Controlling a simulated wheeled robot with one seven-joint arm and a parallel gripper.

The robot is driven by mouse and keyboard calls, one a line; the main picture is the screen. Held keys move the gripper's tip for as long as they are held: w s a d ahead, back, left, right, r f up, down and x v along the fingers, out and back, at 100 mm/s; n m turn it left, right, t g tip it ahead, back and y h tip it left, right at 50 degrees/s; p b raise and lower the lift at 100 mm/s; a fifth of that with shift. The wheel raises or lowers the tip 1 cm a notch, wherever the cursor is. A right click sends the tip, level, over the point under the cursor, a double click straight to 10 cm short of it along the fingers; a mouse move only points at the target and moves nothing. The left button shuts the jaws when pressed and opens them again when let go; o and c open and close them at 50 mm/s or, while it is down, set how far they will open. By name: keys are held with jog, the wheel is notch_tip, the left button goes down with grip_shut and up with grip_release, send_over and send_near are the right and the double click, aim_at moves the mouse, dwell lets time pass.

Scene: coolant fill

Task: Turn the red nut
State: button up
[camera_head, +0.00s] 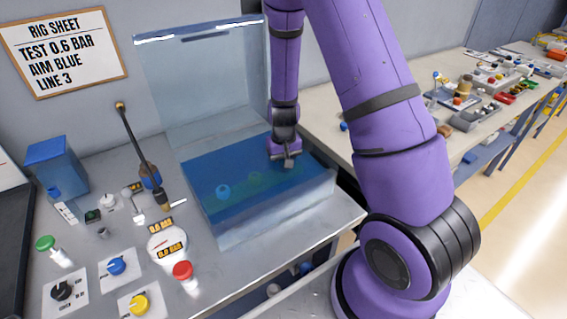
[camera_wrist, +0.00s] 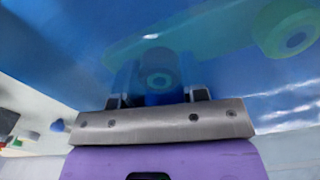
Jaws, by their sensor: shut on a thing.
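My gripper (camera_head: 287,162) reaches down into the clear tank (camera_head: 262,215) at its right side, with its fingertips in the blue liquid. In the wrist view my gripper (camera_wrist: 158,97) is shut on a dark round fitting (camera_wrist: 158,66) with a hole in its middle, seen through the liquid. The blue tint hides its colour, so I cannot tell whether it is the red nut. A larger greenish round part (camera_wrist: 290,30) lies under the liquid at the upper right. A red knob (camera_head: 183,271) stands on the bench in front of the tank, away from my gripper.
The bench left of the tank holds a green knob (camera_head: 45,243), a blue knob (camera_head: 116,266), a yellow knob (camera_head: 139,304), a gauge (camera_head: 168,245) and a tall lever (camera_head: 137,145). A rig sheet (camera_head: 65,50) hangs behind. A cluttered table (camera_head: 400,130) stands at right.

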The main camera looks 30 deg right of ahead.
jog(key=m, duration=0.4)
jog(key=shift+m, duration=0.4)
dwell(0.4)
jog(key=o, duration=0.9)
notch_tip(320, 180, up, 11)
jog(key=shift+f, duration=0.1)
dwell(0.4)
